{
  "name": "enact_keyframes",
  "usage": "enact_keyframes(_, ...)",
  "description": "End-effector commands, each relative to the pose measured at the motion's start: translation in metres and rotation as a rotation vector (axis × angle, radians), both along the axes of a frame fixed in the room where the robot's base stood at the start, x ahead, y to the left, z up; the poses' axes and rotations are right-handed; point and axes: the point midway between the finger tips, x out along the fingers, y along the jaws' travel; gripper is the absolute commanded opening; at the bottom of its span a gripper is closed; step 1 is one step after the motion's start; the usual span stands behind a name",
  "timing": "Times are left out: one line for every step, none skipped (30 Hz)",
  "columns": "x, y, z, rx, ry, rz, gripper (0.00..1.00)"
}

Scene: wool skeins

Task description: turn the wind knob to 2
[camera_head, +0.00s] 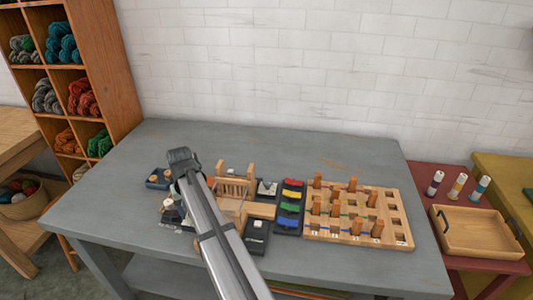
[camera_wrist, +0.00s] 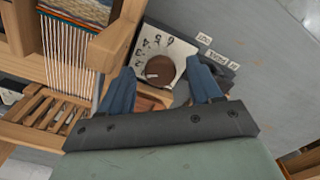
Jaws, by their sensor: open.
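The wind knob (camera_wrist: 160,70) is a round brown knob on a white dial plate (camera_wrist: 153,45) in the wrist view. Numbers from about 2 to 6 run in an arc around it. A pale mark shows on the knob's left side, but I cannot tell for certain which number it points to. My gripper (camera_wrist: 160,64) is open, with one blue finger on each side of the knob. I see no clear contact. In the head view my arm reaches over the left part of the table, and its fingers are hidden there.
A wooden loom (camera_wrist: 68,60) with threads stands close left of the dial. In the head view, a pegboard (camera_head: 325,233) and several coloured pieces stand right on the grey table (camera_head: 120,215). The table's back is clear.

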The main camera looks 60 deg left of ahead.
Motion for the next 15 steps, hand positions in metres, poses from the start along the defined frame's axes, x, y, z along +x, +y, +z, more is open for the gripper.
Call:
enact_keyframes(0.0000, 0.0000, 0.0000, 0.000, 0.000, 0.033, 0.64)
enact_keyframes(0.0000, 0.0000, 0.0000, 0.000, 0.000, 0.057, 0.64)
enact_keyframes(0.0000, 0.0001, 0.0000, 0.000, 0.000, 0.092, 0.64)
enact_keyframes(0.0000, 0.0001, 0.0000, 0.000, 0.000, 0.118, 0.64)
enact_keyframes(0.0000, 0.0000, 0.0000, 0.000, 0.000, 0.144, 0.64)
enact_keyframes(-0.0001, 0.0000, 0.0000, 0.000, 0.000, 0.180, 0.64)
enact_keyframes(-0.0001, 0.0000, 0.0000, 0.000, 0.000, 0.206, 0.64)
enact_keyframes(-0.0001, 0.0001, 0.0000, 0.000, 0.000, 0.232, 0.64)
enact_keyframes(-0.0001, 0.0000, 0.0000, 0.000, 0.000, 0.268, 0.64)
enact_keyframes(-0.0001, 0.0001, 0.0000, 0.000, 0.000, 0.294, 0.64)
enact_keyframes(-0.0001, 0.0001, 0.0000, 0.000, 0.000, 0.321, 0.64)
enact_keyframes(-0.0001, 0.0001, 0.0000, 0.000, 0.000, 0.356, 0.64)
enact_keyframes(-0.0001, 0.0001, 0.0000, 0.000, 0.000, 0.383, 0.64)
enact_keyframes(-0.0001, 0.0001, 0.0000, 0.000, 0.000, 0.409, 0.64)
enact_keyframes(-0.0001, 0.0001, 0.0000, 0.000, 0.000, 0.444, 0.64)
